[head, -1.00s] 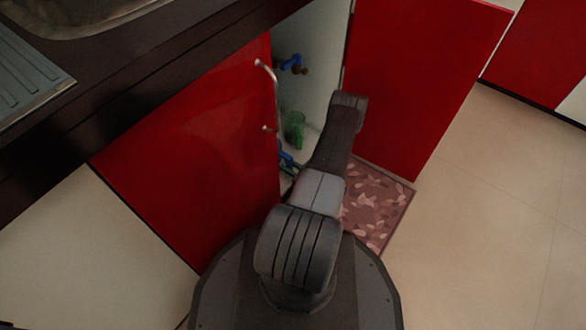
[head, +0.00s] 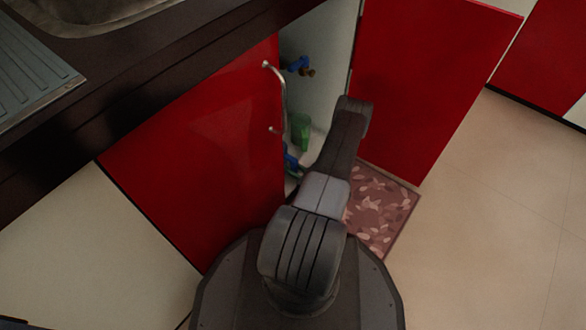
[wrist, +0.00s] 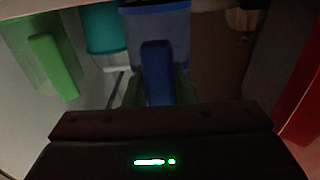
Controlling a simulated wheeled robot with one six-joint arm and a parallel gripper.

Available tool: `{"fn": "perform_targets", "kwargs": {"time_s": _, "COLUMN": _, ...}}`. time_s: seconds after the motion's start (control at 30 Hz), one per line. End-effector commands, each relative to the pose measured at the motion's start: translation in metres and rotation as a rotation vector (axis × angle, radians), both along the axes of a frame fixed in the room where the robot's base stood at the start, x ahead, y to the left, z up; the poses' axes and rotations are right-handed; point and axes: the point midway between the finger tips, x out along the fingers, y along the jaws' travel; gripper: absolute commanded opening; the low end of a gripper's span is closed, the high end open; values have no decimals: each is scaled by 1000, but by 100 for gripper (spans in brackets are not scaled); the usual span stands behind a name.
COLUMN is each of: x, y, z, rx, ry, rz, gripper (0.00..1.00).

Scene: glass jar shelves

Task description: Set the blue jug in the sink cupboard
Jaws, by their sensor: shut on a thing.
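The blue jug (wrist: 160,22) is upright in the upper middle of the wrist view, its blue handle toward me. My gripper (wrist: 157,88) is shut on that handle; its fingertips are dim. In the head view a blue part, apparently the jug (head: 291,160), shows beside my arm, which hides the gripper and most of the jug. The sink cupboard (head: 323,42) stands open under the counter, and the blue part is at its opening, behind the left door's handle. I cannot tell whether the jug touches the cupboard floor.
A green jug (head: 301,128) stands inside the cupboard; it is left of the blue jug in the wrist view (wrist: 52,62). A teal container (wrist: 104,28) is behind. A blue valve (head: 298,64) is on the cupboard wall. The open red door (head: 430,85) stands right of my arm.

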Motion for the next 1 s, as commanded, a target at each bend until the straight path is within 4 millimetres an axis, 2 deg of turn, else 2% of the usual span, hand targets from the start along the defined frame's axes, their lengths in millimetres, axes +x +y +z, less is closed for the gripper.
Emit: {"fn": "perform_targets", "kwargs": {"time_s": 1.0, "x": 0, "y": 0, "z": -10, "rx": 1, "ry": 1, "rz": 0, "gripper": 0}}
